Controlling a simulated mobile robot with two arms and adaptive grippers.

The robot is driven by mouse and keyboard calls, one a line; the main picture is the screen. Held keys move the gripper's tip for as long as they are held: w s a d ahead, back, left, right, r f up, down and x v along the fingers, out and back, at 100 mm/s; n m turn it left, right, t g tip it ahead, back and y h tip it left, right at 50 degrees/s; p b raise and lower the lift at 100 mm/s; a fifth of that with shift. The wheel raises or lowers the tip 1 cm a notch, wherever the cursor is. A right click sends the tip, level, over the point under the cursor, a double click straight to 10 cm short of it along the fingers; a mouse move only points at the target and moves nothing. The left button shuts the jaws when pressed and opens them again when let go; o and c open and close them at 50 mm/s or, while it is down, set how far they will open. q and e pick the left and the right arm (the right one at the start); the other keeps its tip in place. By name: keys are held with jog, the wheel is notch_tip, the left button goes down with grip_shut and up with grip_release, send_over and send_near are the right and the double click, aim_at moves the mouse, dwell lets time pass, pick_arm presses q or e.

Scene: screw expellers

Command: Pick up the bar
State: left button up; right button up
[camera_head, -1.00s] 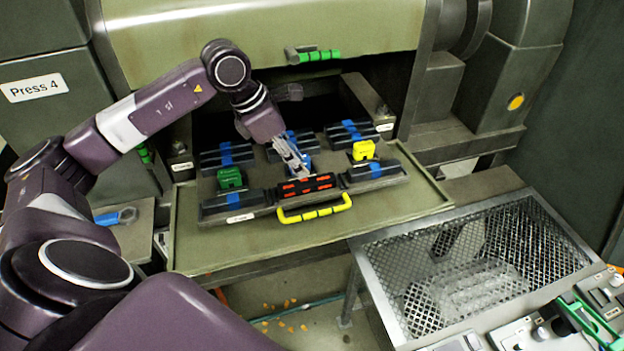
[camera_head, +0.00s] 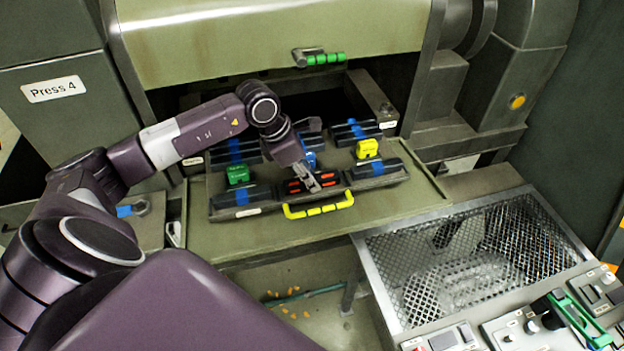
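The black bar with red marks (camera_head: 293,187) lies at the front middle of the tray on the press bed, between two black bars with blue bands. My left gripper (camera_head: 314,184) points down over the middle of this bar, its fingertips at or just above the bar's top. Its fingers look close together. Whether they touch or grip the bar is too small to tell. The gripper hides part of the bar's middle. My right gripper is not in view.
A yellow handle (camera_head: 318,210) sticks out in front of the bar. A green block (camera_head: 238,174) and a yellow block (camera_head: 367,148) stand to either side. More blue-banded bars (camera_head: 236,151) lie behind. A mesh-covered bin (camera_head: 470,262) and a control panel are at lower right.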

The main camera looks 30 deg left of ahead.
pick_arm(q)
jog(key=shift+c, duration=0.5)
grip_shut()
jog(key=shift+r, duration=0.2)
